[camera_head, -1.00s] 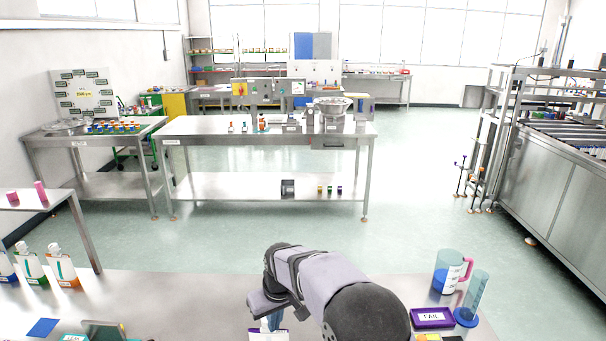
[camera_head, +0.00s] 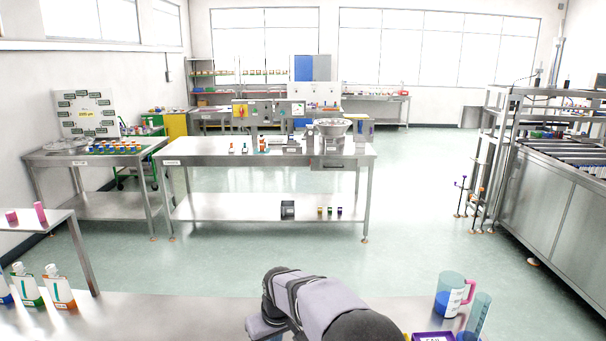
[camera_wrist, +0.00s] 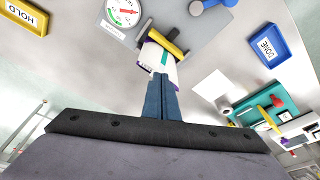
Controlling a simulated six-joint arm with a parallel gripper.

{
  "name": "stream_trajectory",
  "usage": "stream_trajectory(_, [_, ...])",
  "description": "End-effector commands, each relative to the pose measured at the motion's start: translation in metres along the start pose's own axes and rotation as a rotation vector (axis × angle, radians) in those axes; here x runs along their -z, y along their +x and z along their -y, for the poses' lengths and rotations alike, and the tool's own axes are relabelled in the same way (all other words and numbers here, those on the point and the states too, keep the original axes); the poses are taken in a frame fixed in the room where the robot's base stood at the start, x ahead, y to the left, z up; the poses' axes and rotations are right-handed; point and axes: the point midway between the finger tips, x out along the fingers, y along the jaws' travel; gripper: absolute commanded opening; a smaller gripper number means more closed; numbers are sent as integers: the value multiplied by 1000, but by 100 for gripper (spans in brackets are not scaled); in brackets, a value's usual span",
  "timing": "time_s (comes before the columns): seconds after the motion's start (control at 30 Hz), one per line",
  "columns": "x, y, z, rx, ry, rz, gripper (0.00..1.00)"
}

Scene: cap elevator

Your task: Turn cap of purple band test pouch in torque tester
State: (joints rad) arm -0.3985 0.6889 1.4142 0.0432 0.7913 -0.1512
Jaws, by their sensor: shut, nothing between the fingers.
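In the wrist view my gripper (camera_wrist: 160,78) has its two blue fingers together and empty. The fingertips overlap the near end of a white pouch (camera_wrist: 153,60) with a green stripe and purple edging. Whether they touch it I cannot tell. The cap is not distinguishable; the fingers may hide it. The pouch sits at the torque tester, a grey plate with a round dial (camera_wrist: 124,12) and yellow clamp bars (camera_wrist: 166,42). In the head view only the back of my gripper and my wrist show at the bottom edge; pouch and tester are out of sight there.
In the wrist view, a yellow HOLD tray (camera_wrist: 40,22) lies upper left and a blue DONE tray (camera_wrist: 268,45) upper right. A white sheet (camera_wrist: 212,86) and a teal item (camera_wrist: 278,100) lie right. In the head view, a blue-filled jug (camera_head: 447,300) stands right, several pouches (camera_head: 58,290) left.

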Motion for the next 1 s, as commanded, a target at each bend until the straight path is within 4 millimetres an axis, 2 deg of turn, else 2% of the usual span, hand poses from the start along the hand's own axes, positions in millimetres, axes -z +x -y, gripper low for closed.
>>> stream_trajectory(1.0, [7, 2, 1, 0, 0, 0, 0])
